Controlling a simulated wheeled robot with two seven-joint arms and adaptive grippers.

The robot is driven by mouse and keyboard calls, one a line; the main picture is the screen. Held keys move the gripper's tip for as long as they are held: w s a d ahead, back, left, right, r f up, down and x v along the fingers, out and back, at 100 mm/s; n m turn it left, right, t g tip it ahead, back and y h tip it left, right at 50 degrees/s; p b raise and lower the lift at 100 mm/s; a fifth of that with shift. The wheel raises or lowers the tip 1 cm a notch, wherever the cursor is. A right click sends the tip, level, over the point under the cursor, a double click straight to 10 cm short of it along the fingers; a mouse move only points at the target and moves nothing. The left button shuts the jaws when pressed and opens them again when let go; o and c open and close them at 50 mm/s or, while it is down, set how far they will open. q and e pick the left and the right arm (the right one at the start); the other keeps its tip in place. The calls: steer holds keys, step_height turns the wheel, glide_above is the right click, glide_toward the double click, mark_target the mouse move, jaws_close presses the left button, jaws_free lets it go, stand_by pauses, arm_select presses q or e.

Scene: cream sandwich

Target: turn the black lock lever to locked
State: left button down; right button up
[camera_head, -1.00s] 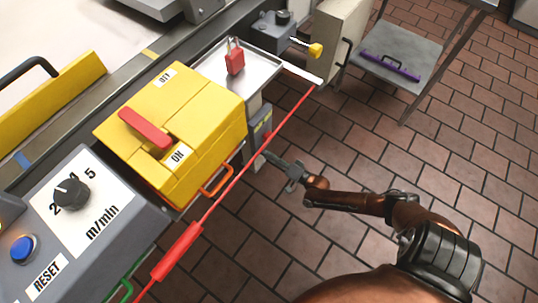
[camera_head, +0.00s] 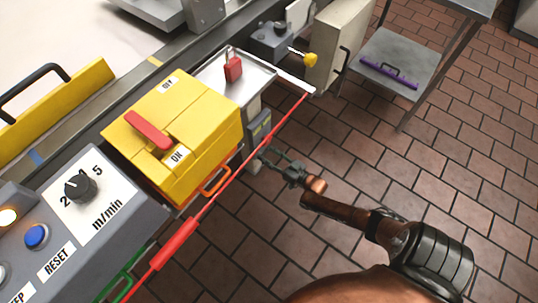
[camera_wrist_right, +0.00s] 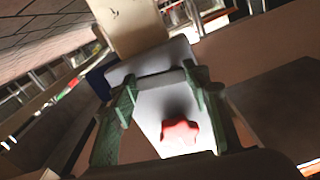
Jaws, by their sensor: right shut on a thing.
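I cannot make out a black lock lever for certain. My left gripper is not in view.
A yellow switch box (camera_head: 205,120) with a red handle (camera_head: 148,130) stands left of the gripper. The red cord (camera_head: 235,170) runs diagonally beside my gripper. Open tiled floor lies to the right.

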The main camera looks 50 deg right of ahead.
steer(key=shift+r+n, duration=0.1)
steer(key=shift+n, duration=0.8)
steer(key=o, duration=1.2)
steer(key=s+d, duration=0.1)
steer(key=s, duration=1.1)
